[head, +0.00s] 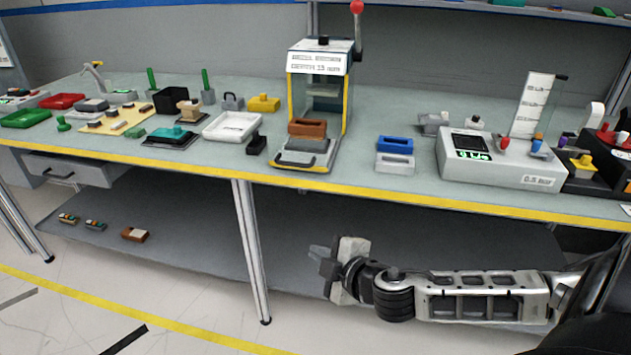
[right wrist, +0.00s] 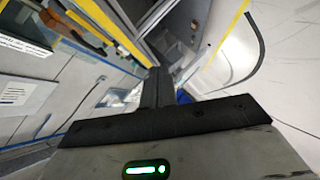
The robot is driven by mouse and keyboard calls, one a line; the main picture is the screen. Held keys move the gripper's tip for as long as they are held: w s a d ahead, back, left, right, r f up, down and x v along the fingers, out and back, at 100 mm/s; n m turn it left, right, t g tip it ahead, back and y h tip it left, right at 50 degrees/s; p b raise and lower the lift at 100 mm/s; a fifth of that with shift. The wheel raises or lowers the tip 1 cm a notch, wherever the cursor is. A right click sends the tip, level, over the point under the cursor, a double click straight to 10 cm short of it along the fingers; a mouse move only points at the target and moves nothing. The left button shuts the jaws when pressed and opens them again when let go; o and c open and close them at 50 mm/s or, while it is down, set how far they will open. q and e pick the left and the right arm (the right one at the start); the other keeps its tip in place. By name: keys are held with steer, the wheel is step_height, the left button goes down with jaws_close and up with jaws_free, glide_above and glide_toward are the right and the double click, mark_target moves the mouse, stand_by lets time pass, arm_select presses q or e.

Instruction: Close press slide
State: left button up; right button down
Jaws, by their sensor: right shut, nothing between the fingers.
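The press (head: 345,95) stands on the workbench at the centre of the head view, with a yellow and grey frame and a raised lever with a red knob (head: 357,7). Its slide (head: 318,160) sticks out at the front towards the bench edge, with a dark handle (head: 294,161) on its front. A brown block (head: 307,128) sits on the slide. My right gripper (head: 322,262) is shut and empty, below the bench top and in front of it, apart from the press. The right wrist view also shows its closed fingers (right wrist: 157,88). My left gripper is out of view.
The bench has a yellow front edge (head: 410,196). A white tray (head: 232,118) and a black block (head: 256,144) lie left. A lower shelf (head: 190,255) runs below.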

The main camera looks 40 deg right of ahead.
steer(key=w+d+r+n+t+h, duration=0.1)
steer(key=w+d+r+n+t, duration=0.2)
steer(key=d+r, duration=0.45)
glide_toward(305, 167)
steer(key=w+a, duration=0.3)
steer(key=w, duration=0.1)
steer(key=shift+w+d+f+p, duration=0.1)
steer(key=shift+w+d+p, duration=0.15)
steer(key=shift+d, duration=0.3)
steer(key=shift+w+d+f+p, duration=0.1)
steer(key=shift+w+d, duration=0.2)
steer(key=shift+d, duration=0.3)
steer(key=shift+w+d+f, duration=0.1)
steer(key=shift+w+d, duration=0.25)
steer(key=shift+d, duration=0.1)
